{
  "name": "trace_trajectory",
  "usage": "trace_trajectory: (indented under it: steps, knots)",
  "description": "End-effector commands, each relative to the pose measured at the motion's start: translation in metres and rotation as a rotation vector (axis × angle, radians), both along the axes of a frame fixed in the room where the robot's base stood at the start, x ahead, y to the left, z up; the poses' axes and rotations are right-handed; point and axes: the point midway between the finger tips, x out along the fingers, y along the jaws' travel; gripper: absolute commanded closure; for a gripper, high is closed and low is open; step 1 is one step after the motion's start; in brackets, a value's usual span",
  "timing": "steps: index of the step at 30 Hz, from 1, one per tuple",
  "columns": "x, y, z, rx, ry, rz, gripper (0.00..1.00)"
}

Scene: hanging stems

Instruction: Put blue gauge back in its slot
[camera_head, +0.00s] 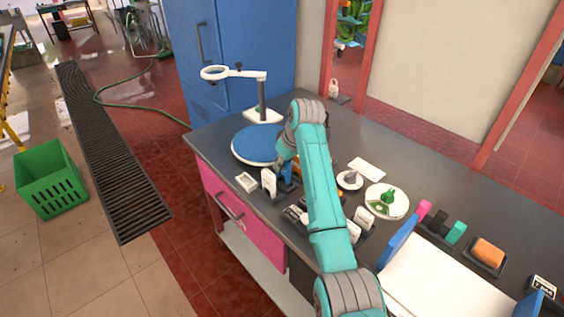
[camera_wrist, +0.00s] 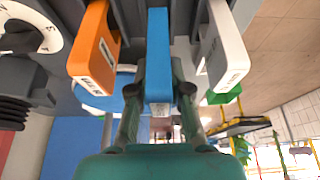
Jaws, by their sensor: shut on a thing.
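The blue gauge (camera_wrist: 158,55) is upright between my gripper's fingers in the wrist view. My gripper (camera_wrist: 160,100) is shut on it. An orange gauge (camera_wrist: 95,50) stands on its left and a white gauge (camera_wrist: 227,48) on its right, both apart from it. Dark grey holder parts (camera_wrist: 187,18) show behind the gauges; I cannot tell whether the blue one is seated in a slot. In the head view my gripper (camera_head: 283,166) is low over the bench by the white gauge (camera_head: 268,182); my arm hides most of the blue and orange ones.
The dark bench (camera_head: 220,142) carries a blue round mat (camera_head: 250,148) and a white ring stand (camera_head: 263,95) behind my gripper. A small white tray (camera_head: 246,182) lies left. A white plate (camera_head: 398,205) and several small blocks stand right of my arm.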

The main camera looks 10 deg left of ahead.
Motion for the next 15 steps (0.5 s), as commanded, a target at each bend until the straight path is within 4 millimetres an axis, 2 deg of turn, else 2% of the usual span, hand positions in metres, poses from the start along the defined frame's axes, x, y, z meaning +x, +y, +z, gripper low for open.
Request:
trace_trajectory:
  steps: [15]
  knots:
    - [0.0, 0.0, -0.013, 0.0, -0.001, 0.0, 1.0]
